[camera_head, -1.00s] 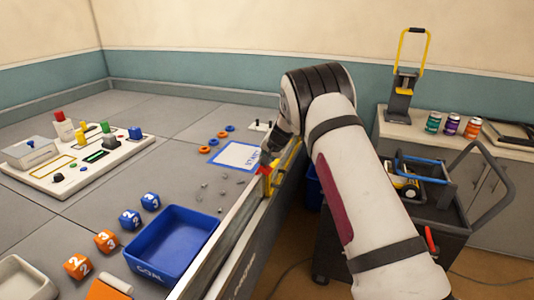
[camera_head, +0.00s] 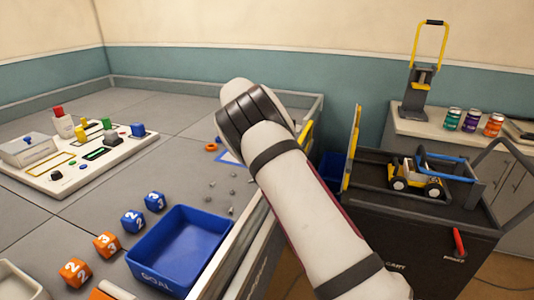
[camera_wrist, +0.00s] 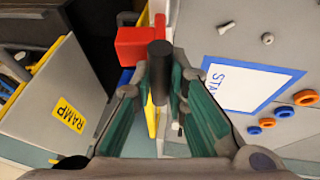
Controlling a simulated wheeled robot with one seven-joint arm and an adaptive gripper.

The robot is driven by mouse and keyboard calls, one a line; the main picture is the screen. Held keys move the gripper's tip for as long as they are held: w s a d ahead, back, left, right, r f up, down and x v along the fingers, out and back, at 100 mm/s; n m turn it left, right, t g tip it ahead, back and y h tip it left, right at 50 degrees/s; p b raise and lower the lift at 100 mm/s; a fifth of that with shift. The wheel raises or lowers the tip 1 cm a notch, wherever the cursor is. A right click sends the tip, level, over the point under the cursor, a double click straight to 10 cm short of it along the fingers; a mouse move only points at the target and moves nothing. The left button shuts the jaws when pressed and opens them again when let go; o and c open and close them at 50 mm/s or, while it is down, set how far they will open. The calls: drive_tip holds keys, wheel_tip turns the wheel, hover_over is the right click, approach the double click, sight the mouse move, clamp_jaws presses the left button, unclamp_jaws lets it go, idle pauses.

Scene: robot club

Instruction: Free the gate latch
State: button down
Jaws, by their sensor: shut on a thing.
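In the wrist view, a red latch block (camera_wrist: 131,46) sits on the arena's edge wall with a black round knob (camera_wrist: 160,56) beside it. My gripper (camera_wrist: 161,85) is shut on the black knob, with the green-padded fingers on either side. A yellow strip (camera_wrist: 152,118) of the gate shows below the knob, between the fingers. In the head view, a yellow gate part (camera_head: 309,137) shows at the wall just right of my arm. My arm hides the gripper, the red block and the knob there. Whether the latch is free cannot be told.
A grey ramp panel (camera_wrist: 48,104) with yellow edges stands close left in the wrist view. The dark cart (camera_head: 420,215) carries a small yellow vehicle (camera_head: 415,182). The blue goal tray (camera_head: 178,247) and several numbered cubes lie on the arena floor. A blue bin (camera_head: 333,168) stands behind the wall.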

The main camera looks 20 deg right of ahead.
drive_tip(key=shift+s+a+f, duration=0.1)
drive_tip(key=shift+f, duration=0.05)
drive_tip(key=c, duration=1.6)
unclamp_jaws()
drive_tip(key=shift+o, duration=0.2)
drive_tip(key=shift+a+r, duration=0.15)
drive_tip(key=shift+r, duration=0.25)
drive_tip(key=v, duration=1.1)
drive_tip(key=shift+a, duration=0.1)
drive_tip(key=shift+r, duration=0.1)
